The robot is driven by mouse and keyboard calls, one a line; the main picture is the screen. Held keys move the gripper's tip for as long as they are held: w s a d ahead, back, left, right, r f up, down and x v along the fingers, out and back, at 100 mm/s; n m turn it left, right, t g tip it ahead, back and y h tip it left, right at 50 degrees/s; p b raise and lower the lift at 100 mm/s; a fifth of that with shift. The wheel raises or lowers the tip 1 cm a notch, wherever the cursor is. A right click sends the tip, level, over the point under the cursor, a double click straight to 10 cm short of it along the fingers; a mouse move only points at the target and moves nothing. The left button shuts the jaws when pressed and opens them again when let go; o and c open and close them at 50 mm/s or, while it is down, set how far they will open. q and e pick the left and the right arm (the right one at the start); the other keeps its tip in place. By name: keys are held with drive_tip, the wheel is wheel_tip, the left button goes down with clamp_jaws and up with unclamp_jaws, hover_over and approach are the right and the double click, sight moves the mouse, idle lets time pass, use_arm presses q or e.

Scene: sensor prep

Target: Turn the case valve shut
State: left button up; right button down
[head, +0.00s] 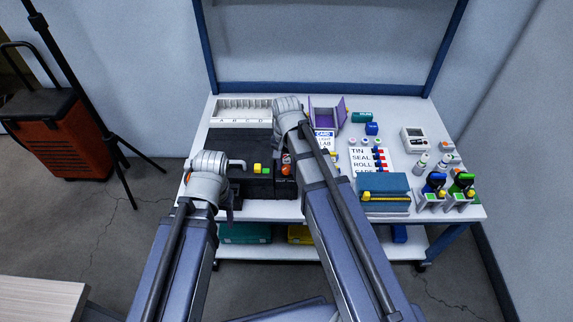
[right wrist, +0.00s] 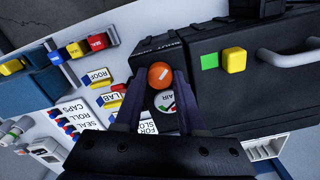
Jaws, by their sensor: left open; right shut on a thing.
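The black case (head: 255,185) lies on the left part of the white table. Its valve is a round orange knob with a white bar across it (right wrist: 160,75); in the head view it shows only partly beside my right arm (head: 286,158). The bar stands at a slant in the right wrist view. My right gripper (right wrist: 159,82) is shut on the knob, one finger on each side. A round AIR dial (right wrist: 165,101) sits beside the knob, partly hidden by a finger. My left gripper (head: 230,206) is open at the case's near left corner, partly hidden by its wrist.
A yellow button (right wrist: 234,60) and a green square (right wrist: 209,62) sit on the case, with a grey handle (right wrist: 285,58) farther along. Label cards (head: 359,160), a teal box (head: 384,187) and bottle stands (head: 433,198) fill the table's right. A purple holder (head: 327,117) stands behind.

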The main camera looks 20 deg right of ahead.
sight(287, 168)
drive_tip(key=shift+m, duration=0.3)
drive_tip(key=c, duration=0.5)
unclamp_jaws()
drive_tip(key=shift+r, duration=0.1)
wheel_tip(287, 168, up, 8)
drive_tip(key=p, duration=0.8)
drive_tip(key=shift+f, duration=0.2)
